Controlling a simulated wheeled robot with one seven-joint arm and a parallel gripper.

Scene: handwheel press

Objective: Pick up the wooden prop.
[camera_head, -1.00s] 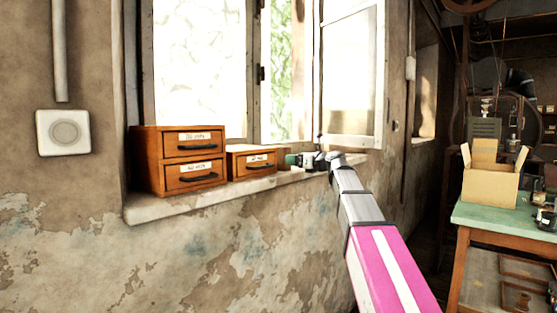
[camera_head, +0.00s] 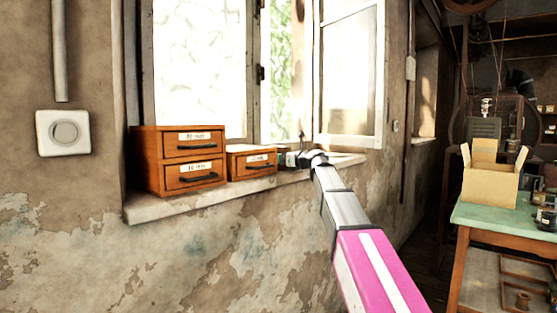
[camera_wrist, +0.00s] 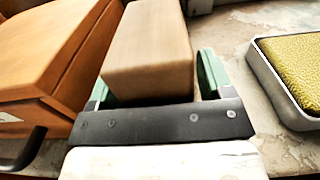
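The wooden prop (camera_wrist: 148,50) is a plain brown block at the top middle of the wrist view, on the windowsill. My gripper (camera_wrist: 160,80) has green fingers, spread apart, one on each side of the block's near end. The right finger stands close to the block's right side. The left finger is partly hidden by the block, so contact there cannot be told. In the head view my gripper (camera_head: 297,160) is over the sill, right of the small drawer box, and the prop cannot be made out clearly.
A small orange drawer box (camera_head: 251,162) stands close left of my gripper, with a larger one (camera_head: 180,160) beyond it. In the wrist view a metal-framed yellow pad (camera_wrist: 292,75) lies to the right. The open window pane (camera_head: 349,75) stands above the sill (camera_head: 165,206).

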